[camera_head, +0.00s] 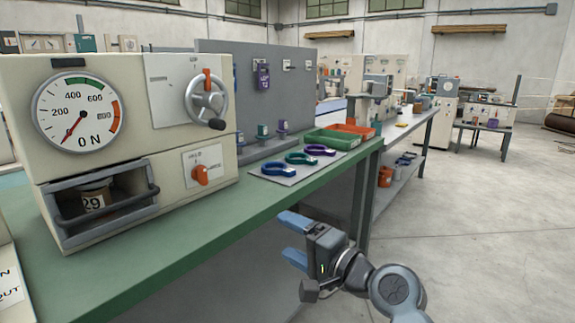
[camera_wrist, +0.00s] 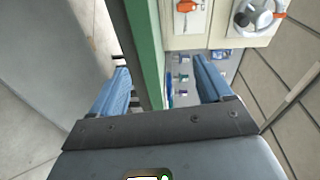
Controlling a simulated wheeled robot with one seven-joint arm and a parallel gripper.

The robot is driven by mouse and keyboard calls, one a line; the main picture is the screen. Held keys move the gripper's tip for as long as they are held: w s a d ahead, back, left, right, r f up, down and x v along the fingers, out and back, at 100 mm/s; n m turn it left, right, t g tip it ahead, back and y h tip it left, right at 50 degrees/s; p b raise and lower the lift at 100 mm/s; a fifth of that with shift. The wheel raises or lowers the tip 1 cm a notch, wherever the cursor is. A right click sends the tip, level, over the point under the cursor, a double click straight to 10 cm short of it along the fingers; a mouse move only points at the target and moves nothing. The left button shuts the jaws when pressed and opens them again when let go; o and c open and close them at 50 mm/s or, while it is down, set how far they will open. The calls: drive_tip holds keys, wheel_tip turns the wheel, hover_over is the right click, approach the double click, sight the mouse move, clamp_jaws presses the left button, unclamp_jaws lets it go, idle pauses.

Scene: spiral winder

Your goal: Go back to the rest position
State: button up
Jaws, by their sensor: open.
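My gripper (camera_head: 292,236) is open and empty, with its two blue fingers apart. In the head view it is in front of the green bench's (camera_head: 190,246) right part, beside the front edge and over the floor. In the wrist view the fingers of my gripper (camera_wrist: 165,88) show on both sides, with the green bench edge (camera_wrist: 147,50) between them and nothing held. The cream machine (camera_head: 130,137) on the bench has a force dial (camera_head: 77,112), a grey handwheel (camera_head: 206,99) and an orange knob (camera_head: 200,175). The handwheel also shows in the wrist view (camera_wrist: 260,14).
A grey mat (camera_head: 270,174) with blue, teal and purple ring-shaped tools lies on the bench right of the machine. A green tray (camera_head: 332,139) and an orange tray (camera_head: 355,130) stand behind it. A grey panel (camera_head: 220,62) rises at the back. The floor (camera_head: 480,220) to the right is clear.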

drive_tip(key=s+d+f+t+h+p, duration=0.25)
drive_tip(key=s+d+f+h, duration=0.35)
drive_tip(key=s+d+f, duration=0.45)
drive_tip(key=s+d+f+n+h+p, duration=0.1)
drive_tip(key=s+d, duration=0.1)
drive_tip(key=s, duration=0.5)
drive_tip(key=s+d+f+h+p, duration=0.2)
drive_tip(key=s, duration=0.6)
drive_tip(key=s+d+r+n+h+p, duration=0.1)
drive_tip(key=s+d+r+n, duration=0.1)
drive_tip(key=s+r, duration=0.3)
drive_tip(key=s+d+r+n+h+p, duration=0.1)
drive_tip(key=s+r, duration=0.4)
drive_tip(key=s, duration=0.6)
drive_tip(key=s+d+r+n+h+p, duration=0.1)
drive_tip(key=s+d+r+n+p, duration=0.1)
drive_tip(key=s+r, duration=0.4)
drive_tip(key=s+d+n, duration=0.1)
drive_tip(key=s+n, duration=0.1)
drive_tip(key=s, duration=0.1)
drive_tip(key=shift+p, duration=0.4)
